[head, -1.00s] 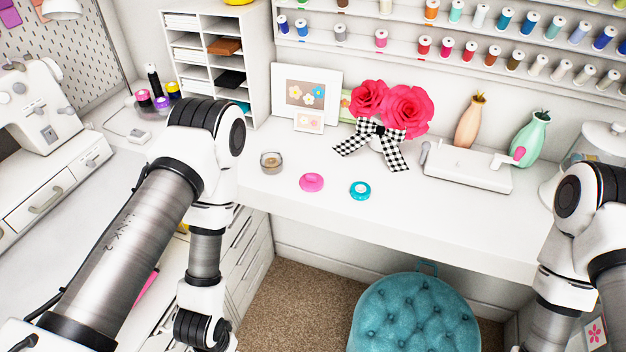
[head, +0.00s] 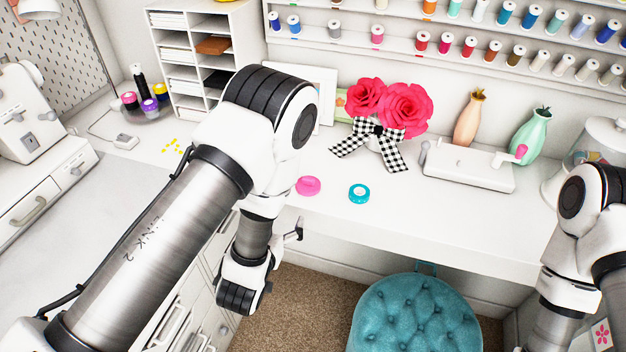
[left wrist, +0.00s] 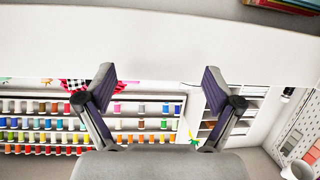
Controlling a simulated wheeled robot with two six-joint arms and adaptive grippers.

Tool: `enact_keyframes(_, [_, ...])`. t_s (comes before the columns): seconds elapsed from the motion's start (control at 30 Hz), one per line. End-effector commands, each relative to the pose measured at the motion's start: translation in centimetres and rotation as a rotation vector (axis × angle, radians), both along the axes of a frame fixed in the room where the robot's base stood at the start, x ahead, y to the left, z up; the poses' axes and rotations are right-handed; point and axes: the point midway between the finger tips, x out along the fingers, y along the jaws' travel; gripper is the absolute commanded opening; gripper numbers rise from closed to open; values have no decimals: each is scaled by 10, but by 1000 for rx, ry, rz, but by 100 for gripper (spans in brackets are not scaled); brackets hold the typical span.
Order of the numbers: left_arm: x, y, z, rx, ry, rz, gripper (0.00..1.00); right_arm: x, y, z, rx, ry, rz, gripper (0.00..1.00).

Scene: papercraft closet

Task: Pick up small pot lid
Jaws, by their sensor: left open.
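I cannot make out a small pot lid for certain in either view. A lidded glass jar (head: 607,133) stands at the right end of the desk, partly behind my right arm. A pink round item (head: 308,186) and a teal round item (head: 359,193) lie on the desk near its front edge. My left gripper (head: 295,231) shows only in part beside my forearm, near the desk's front edge. In the left wrist view the left gripper (left wrist: 160,86) has its two fingers wide apart with nothing between them. My right gripper is out of view.
The white desk (head: 430,217) has free room at its front middle. Red paper flowers (head: 385,105) with a checked bow, a white tool (head: 470,165) and two vases stand behind. A teal tufted stool (head: 415,318) is below. Thread shelves line the wall.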

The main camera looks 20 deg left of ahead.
Motion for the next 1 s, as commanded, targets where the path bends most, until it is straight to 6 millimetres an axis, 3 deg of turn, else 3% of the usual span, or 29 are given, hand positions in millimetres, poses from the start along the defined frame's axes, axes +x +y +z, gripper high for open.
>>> enact_keyframes(0.03, [13,-19,20,24,-79,-47,92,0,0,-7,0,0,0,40])
enact_keyframes(0.1, [21,-34,37,43,-123,-86,92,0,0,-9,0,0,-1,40])
enact_keyframes(0.17, [27,-37,43,46,-138,-94,92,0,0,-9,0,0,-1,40])
enact_keyframes(0.6, [93,-36,33,45,-138,-91,92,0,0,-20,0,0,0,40])
enact_keyframes(0.87, [101,-36,33,47,-134,-92,92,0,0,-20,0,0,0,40])
enact_keyframes(1.0, [101,-36,33,47,-134,-92,60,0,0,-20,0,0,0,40])
